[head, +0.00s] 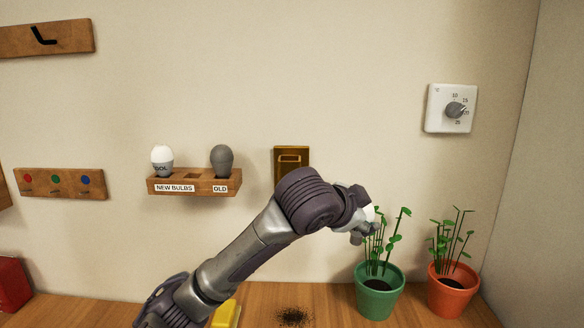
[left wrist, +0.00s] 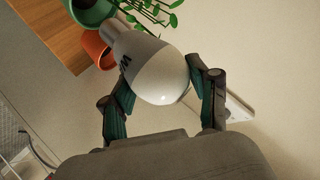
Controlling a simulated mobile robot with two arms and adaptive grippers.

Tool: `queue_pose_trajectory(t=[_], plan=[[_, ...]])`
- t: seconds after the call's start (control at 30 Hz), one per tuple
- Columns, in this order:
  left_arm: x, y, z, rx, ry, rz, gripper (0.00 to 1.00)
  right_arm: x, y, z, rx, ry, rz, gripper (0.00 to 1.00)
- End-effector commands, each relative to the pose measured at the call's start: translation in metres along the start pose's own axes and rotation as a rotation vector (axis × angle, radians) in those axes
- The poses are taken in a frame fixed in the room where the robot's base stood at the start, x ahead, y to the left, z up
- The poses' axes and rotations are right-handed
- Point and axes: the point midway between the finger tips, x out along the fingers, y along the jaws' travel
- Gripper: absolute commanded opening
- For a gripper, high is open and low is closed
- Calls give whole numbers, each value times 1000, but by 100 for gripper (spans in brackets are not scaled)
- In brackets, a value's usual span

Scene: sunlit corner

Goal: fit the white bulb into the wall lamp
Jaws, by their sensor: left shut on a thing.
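My left gripper (head: 366,226) is shut on a white bulb (head: 370,213), in front of the wall and just above the green pot's plant. In the left wrist view the white bulb (left wrist: 158,72) sits between the two fingers of my left gripper (left wrist: 160,82). Its rounded end is towards the camera, its metal base points to the upper left, and part of a dark letter shows on it. A brass wall plate (head: 291,152) is partly hidden by my arm. I cannot tell whether it belongs to the wall lamp; no lamp socket shows clearly. My right gripper is not in view.
A wooden rack (head: 211,190) on the wall holds a white bulb (head: 162,157) and a grey old bulb (head: 221,160), with an empty slot between. A green pot (head: 378,298) and an orange pot (head: 452,298) stand at right. A thermostat (head: 437,110) is above.

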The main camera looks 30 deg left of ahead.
Motion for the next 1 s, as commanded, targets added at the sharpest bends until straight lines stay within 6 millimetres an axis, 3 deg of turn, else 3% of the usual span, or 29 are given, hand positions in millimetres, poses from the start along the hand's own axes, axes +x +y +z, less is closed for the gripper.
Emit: queue_pose_trajectory(t=[0.03, 0.2, 0.33, 0.5, 0.67, 1.0], plan=[[-14, -29, -19, -8, 5, -15, 3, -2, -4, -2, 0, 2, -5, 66], [-67, -99, -65, -36, 5, -11, 3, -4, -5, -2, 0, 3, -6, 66], [-112, -137, -89, -50, 7, -4, 3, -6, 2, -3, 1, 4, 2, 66], [-152, -164, -106, -58, 9, 7, 3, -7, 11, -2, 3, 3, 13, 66], [-162, -174, -104, -60, 7, 15, 3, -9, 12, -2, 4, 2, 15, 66], [-125, -206, -36, -62, 4, 14, 3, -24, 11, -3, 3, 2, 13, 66]])
